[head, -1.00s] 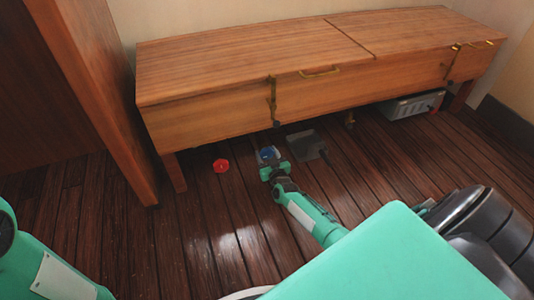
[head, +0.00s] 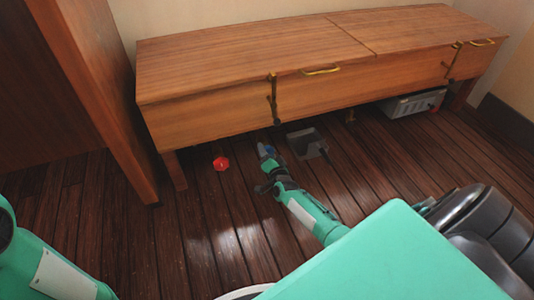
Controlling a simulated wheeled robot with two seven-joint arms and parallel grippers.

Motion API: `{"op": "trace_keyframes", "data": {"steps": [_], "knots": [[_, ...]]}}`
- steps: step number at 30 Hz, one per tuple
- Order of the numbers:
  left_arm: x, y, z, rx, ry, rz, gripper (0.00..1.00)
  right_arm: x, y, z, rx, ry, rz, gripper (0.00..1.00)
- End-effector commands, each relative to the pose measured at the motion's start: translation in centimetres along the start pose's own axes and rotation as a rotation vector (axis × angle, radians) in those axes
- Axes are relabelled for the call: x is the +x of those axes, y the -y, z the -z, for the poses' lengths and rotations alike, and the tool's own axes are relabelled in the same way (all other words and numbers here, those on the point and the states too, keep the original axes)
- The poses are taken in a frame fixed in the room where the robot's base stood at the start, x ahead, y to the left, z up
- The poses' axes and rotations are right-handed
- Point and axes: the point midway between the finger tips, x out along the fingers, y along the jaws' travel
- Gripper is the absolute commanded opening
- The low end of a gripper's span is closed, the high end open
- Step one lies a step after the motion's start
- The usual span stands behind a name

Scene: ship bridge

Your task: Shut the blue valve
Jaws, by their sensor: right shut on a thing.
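The blue valve (head: 269,150) is a small blue knob low at the floor, just under the front edge of the wooden bench. My right gripper (head: 268,158) reaches it from the front and is shut on it, covering most of it. Only a little blue shows past the fingers. A red valve (head: 221,163) sits on the floor to the left, clear of the gripper. My left gripper is out of view; only part of my left arm shows at the lower left.
The wooden bench (head: 210,112) overhangs the valves. A dark grey plate (head: 306,143) lies right of the blue valve, and a grey box (head: 412,104) stands under the bench at right. A wooden panel stands at left. The floor between is clear.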

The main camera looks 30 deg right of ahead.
Motion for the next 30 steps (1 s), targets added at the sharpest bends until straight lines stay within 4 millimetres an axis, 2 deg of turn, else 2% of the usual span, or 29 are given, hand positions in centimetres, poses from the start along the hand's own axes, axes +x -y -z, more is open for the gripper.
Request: {"op": "trace_keyframes", "data": {"steps": [15,24,30], "knots": [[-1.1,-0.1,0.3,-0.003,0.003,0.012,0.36,-0.1,-0.1,-0.2,0.458,0.002,-0.001,0.30],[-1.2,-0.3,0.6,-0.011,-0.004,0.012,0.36,-0.1,-0.1,-0.1,0.622,0.002,-0.002,0.30],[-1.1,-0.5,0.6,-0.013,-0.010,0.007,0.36,-0.1,0.0,-0.1,0.673,0.001,-0.002,0.30]]}}
